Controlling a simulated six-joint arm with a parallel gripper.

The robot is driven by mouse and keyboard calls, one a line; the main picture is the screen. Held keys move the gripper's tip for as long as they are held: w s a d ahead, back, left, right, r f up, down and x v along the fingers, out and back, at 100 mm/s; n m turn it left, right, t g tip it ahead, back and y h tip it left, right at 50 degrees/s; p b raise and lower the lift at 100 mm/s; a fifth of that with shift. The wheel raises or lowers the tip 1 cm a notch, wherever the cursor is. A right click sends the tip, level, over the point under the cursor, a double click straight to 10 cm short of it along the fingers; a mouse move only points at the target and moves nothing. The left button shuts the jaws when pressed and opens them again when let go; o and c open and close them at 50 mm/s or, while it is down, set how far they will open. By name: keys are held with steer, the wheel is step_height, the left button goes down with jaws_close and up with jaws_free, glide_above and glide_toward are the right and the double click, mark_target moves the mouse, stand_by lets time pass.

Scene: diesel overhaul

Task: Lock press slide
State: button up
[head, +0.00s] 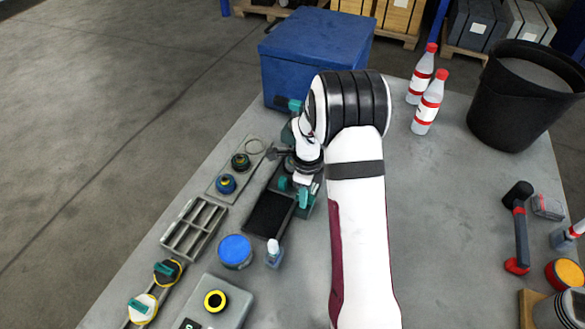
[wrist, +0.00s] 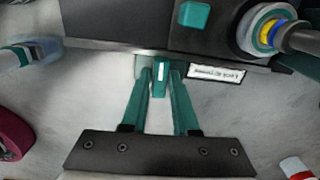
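The press (head: 270,213) is a dark fixture with a flat black bed and teal parts, left of my arm in the head view; my arm hides part of it. In the wrist view its dark body (wrist: 215,40) runs along the top, with a teal block on it. A small upright teal tab (wrist: 160,80) stands at its front edge, beside a white label (wrist: 215,73) with lettering that reads upside down. My gripper (wrist: 161,85) has its two teal fingers on either side of this tab. Whether they touch it is unclear.
A blue box (head: 315,55) stands behind the press. A grey divided tray (head: 194,229), a blue round lid (head: 235,251) and a small bottle (head: 273,254) lie nearby. Two red-capped bottles (head: 428,104) and a black bucket (head: 520,95) stand at right.

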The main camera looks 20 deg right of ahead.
steer(key=o, duration=0.4)
steer(key=shift+r, duration=2.75)
step_height(320, 180, up, 4)
steer(key=shift+f, duration=0.15)
